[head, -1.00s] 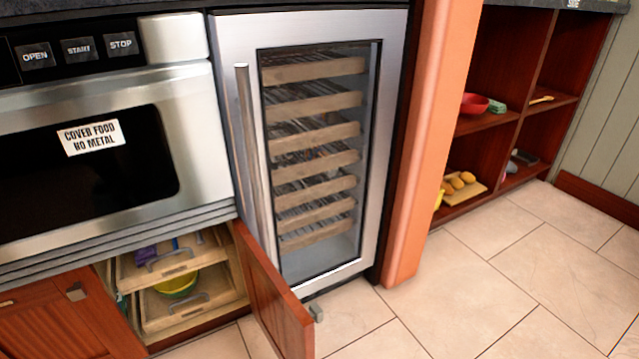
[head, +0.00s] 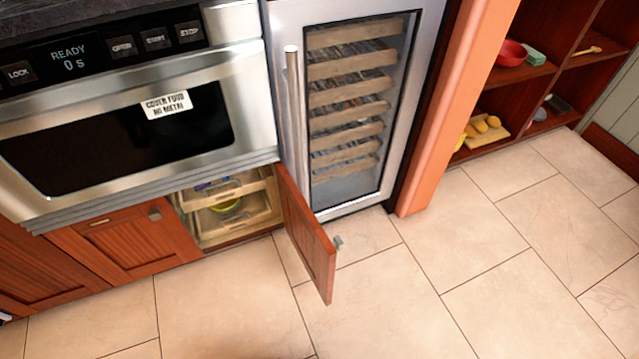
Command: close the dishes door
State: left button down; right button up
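The dishes door (head: 307,235) is a red-brown wooden cabinet door below the microwave. It stands open, swung out on its right side toward the room, with a small metal handle (head: 338,242) near its free edge. Behind it the cabinet opening shows two pale wooden drawers (head: 238,215). Purple and blue items lie in the upper drawer, and a yellow-green bowl (head: 226,207) sits in the lower one.
The microwave (head: 135,115) is above the cabinet. A wine cooler (head: 419,95) with a long vertical handle stands to the right, beside an orange post (head: 452,110). Open shelves are farther right. The tiled floor (head: 400,310) in front is clear.

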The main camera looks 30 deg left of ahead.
aim_at(310, 236)
jog(key=u, duration=0.4)
jog(key=i+l+u, duration=0.1)
jog(key=u, duration=0.35)
jog(key=l+u, duration=0.1)
jog(key=u, duration=0.7)
jog(key=l+u, duration=0.45)
jog(key=l, duration=0.2)
jog(key=k+l+u, duration=0.1)
jog(key=l+u, duration=0.35)
jog(key=l, duration=0.2)
jog(key=k+l, duration=0.1)
jog(key=l, duration=0.3)
jog(key=l+u, duration=0.1)
jog(key=l, duration=0.35)
jog(key=k, duration=0.05)
